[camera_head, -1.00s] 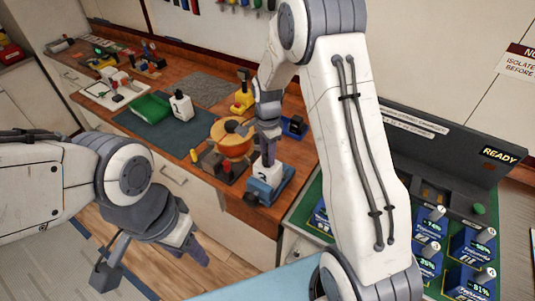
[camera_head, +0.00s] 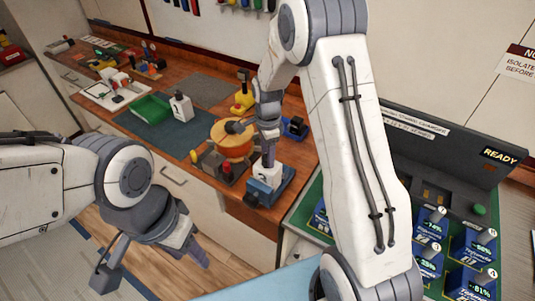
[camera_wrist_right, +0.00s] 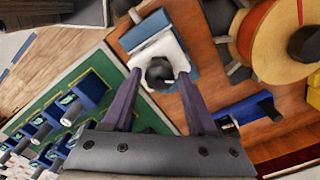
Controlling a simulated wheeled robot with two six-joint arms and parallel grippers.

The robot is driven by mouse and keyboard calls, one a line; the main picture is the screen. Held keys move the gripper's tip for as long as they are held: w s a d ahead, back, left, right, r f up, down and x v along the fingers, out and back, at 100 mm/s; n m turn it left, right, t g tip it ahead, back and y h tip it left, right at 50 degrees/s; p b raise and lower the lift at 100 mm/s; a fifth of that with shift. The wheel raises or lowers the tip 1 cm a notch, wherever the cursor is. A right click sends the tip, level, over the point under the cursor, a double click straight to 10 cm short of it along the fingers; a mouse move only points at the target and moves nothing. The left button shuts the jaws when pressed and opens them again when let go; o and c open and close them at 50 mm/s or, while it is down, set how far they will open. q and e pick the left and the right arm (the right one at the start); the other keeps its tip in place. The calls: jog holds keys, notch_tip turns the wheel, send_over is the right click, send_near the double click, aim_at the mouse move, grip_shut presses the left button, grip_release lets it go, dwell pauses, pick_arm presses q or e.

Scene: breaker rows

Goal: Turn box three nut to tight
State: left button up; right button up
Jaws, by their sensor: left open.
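A white box (camera_head: 266,174) with a dark mark on its front sits in a blue vise (camera_head: 258,192) at the front edge of the wooden bench. In the right wrist view the white box (camera_wrist_right: 148,48) has a dark round nut (camera_wrist_right: 160,73) on top. My right gripper (camera_wrist_right: 160,74) is open, pointing down over the box, with one finger on each side of the nut. Contact with the nut cannot be made out. In the head view my right gripper (camera_head: 267,150) partly hides the box top. My left gripper (camera_head: 190,248) is open and empty, low in front of the bench.
An orange round spool (camera_head: 232,140) stands left of the vise, with a red and black block nearby. Another white box (camera_head: 181,107) and a green tray (camera_head: 152,109) rest on a dark mat. A console reading READY (camera_head: 499,155) and several blue modules (camera_head: 478,244) are at right.

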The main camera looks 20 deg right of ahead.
jog(key=shift+o, duration=0.3)
jog(key=shift+r, duration=0.25)
notch_tip(320, 180, up, 10)
jog(key=b, duration=0.2)
jog(key=shift+b, duration=0.3)
